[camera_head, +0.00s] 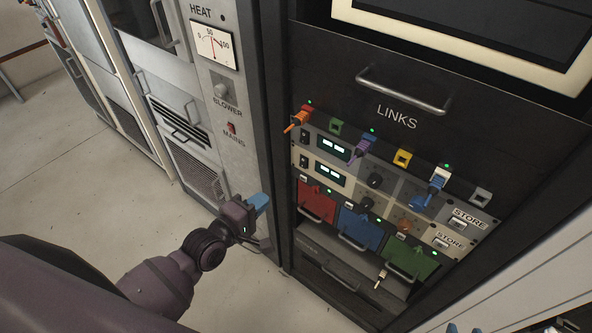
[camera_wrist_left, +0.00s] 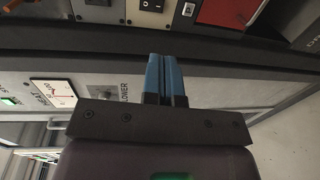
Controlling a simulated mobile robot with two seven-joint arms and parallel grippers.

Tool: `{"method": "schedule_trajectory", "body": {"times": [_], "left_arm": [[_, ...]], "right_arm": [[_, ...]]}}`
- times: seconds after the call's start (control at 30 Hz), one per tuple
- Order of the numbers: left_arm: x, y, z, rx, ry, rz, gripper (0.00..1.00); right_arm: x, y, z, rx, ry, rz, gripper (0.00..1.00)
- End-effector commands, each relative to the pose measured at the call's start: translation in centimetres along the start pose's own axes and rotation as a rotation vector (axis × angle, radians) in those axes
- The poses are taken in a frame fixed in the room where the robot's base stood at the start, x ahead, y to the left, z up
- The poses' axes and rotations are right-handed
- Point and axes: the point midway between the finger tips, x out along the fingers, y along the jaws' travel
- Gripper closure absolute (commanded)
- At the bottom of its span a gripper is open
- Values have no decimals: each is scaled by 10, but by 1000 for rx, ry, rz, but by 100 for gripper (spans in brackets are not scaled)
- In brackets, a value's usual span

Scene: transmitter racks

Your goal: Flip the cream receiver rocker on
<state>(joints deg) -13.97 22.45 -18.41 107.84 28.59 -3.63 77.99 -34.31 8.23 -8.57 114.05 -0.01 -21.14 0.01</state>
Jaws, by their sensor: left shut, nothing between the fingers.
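The lower, cream receiver has a small dark rocker (camera_head: 303,161) at its left end, above the red drawer. The rocker also shows at the top edge of the left wrist view (camera_wrist_left: 152,4), partly cut off. I cannot tell which way it is tipped. The grey receiver's rocker (camera_head: 304,138) is just above it. My left gripper (camera_head: 262,200) is shut and empty, its blue fingers together in the left wrist view (camera_wrist_left: 166,78). It is left of the rack and below the rocker, apart from it. Blue tips of my right gripper (camera_head: 465,328) barely show at the bottom edge.
Red (camera_head: 316,200), blue (camera_head: 360,228) and green (camera_head: 411,259) drawers with handles sit below the receivers. Plugged cables, including an orange one (camera_head: 297,119), are above them. The grey HEAT cabinet (camera_head: 205,110) stands left of my gripper. The floor (camera_head: 90,190) at left is clear.

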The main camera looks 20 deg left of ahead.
Motion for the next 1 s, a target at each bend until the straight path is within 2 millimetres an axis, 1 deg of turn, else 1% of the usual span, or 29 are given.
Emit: {"method": "schedule_trajectory", "body": {"times": [0.23,0.37,0.8,1.0], "left_arm": [[3,0,0,2,0,1,100],[16,0,0,3,0,1,100],[92,0,0,3,-1,1,100],[121,1,0,3,-1,1,100]], "right_arm": [[-3,0,6,2,-12,2,57],[-4,0,6,2,-13,2,57],[2,-1,0,0,2,-1,57],[3,-1,-2,1,5,-2,57]]}}
